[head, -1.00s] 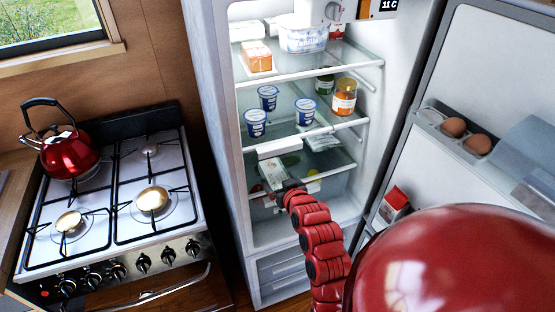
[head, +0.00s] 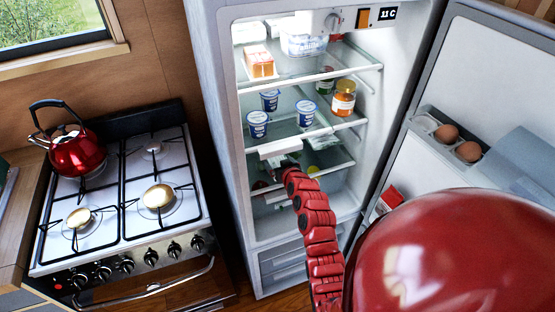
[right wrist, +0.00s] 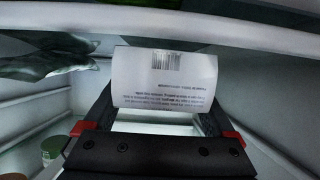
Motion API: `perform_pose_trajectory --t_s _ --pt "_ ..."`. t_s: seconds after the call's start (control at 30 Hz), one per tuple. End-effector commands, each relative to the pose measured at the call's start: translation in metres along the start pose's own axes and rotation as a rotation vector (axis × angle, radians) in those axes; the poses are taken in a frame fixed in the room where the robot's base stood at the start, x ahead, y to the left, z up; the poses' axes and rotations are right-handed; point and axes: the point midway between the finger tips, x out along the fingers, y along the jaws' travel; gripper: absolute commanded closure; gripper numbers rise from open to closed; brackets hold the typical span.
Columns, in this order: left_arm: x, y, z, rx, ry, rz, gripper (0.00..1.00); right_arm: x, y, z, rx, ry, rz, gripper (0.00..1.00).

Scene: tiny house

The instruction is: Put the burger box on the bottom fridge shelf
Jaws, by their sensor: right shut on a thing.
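The burger box (right wrist: 165,80) fills the middle of the right wrist view as a white printed carton with a barcode, held between the dark fingers. My right gripper (head: 284,165) is shut on it, inside the open fridge (head: 215,100), low in the compartment, below the shelf with the blue-lidded cups. In the head view the box is mostly hidden by the gripper and a white piece at the shelf edge. The lowest glass shelf (head: 336,166) shows partly beside my wrist. Whether the box touches a shelf I cannot tell. My left gripper is not in view.
Blue-lidded cups (head: 257,124) and an orange jar (head: 344,98) stand on the shelf above. A shelf edge (right wrist: 230,28) crosses above the box. The open fridge door (head: 490,80) with eggs (head: 446,133) is at right. A stove with a red kettle (head: 75,153) is left.

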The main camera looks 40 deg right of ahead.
Motion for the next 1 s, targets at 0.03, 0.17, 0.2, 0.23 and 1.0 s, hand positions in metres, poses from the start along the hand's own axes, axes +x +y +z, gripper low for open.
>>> perform_pose_trajectory --t_s 0.03,0.17,0.2,0.23,1.0 --pt "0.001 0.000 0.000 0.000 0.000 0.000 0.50 0.000 0.000 0.000 0.000 0.003 0.000 0.80" --pt "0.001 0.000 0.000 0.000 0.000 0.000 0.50 0.001 0.000 0.000 -0.001 0.006 0.001 0.80" --pt "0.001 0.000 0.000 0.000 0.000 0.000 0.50 0.001 0.000 0.000 -0.001 0.006 0.001 0.80" --pt "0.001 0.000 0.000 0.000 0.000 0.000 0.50 0.001 0.000 0.000 -0.001 0.005 0.001 0.80" --pt "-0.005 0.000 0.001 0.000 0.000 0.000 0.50 -0.017 0.001 0.002 -0.002 0.008 0.002 0.00"
